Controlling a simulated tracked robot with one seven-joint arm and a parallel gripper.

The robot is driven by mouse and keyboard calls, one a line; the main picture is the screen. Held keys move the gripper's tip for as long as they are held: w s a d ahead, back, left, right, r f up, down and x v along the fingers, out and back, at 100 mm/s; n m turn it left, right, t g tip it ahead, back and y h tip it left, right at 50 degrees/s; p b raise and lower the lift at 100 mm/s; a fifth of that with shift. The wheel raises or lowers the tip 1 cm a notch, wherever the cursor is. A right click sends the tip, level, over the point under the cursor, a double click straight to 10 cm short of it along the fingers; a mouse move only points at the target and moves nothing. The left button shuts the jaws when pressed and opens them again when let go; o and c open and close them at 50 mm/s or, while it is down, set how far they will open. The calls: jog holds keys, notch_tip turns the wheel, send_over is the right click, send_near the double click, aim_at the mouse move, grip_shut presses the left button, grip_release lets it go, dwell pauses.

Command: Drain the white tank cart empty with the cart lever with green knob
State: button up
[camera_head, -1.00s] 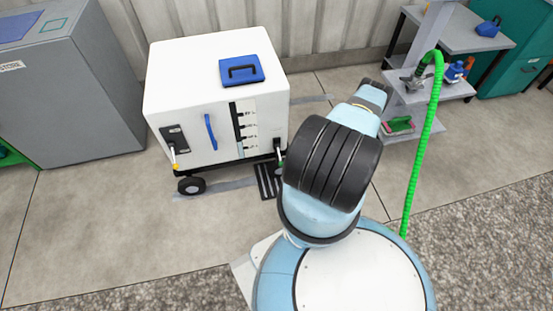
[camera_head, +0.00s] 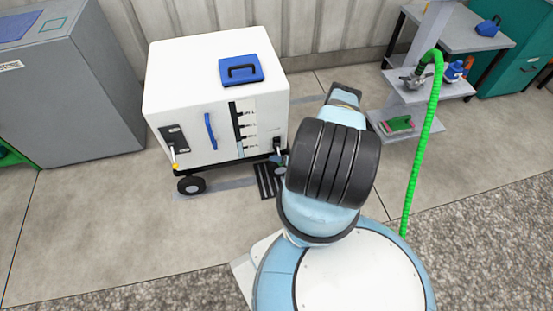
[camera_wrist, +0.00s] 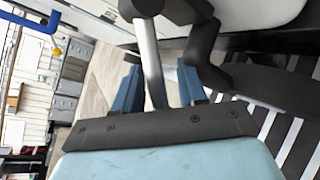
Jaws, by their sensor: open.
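The white tank cart (camera_head: 180,85) stands left of my arm, with a dark gauge strip (camera_head: 238,125) on its front; I cannot read its level. At the cart's lower right is the lever mount (camera_head: 277,142); the green knob is hidden now. In the wrist view, a silver lever rod (camera_wrist: 147,50) runs down from a black mount between the two blue fingers of my gripper (camera_wrist: 157,90). The fingers are open on either side of the rod, with gaps visible. A second lever with a yellow knob (camera_head: 175,165) is on the cart's left.
A floor grate (camera_head: 266,182) lies below the cart's right end. A black bent pipe (camera_wrist: 202,50) is close to the right finger. A green hose (camera_head: 421,140) and shelves (camera_head: 415,92) stand to the right. A grey cabinet (camera_head: 75,100) stands left. The floor in front is clear.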

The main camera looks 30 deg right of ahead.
grip_shut()
dwell(0.3)
jog(key=shift+s, duration=0.1)
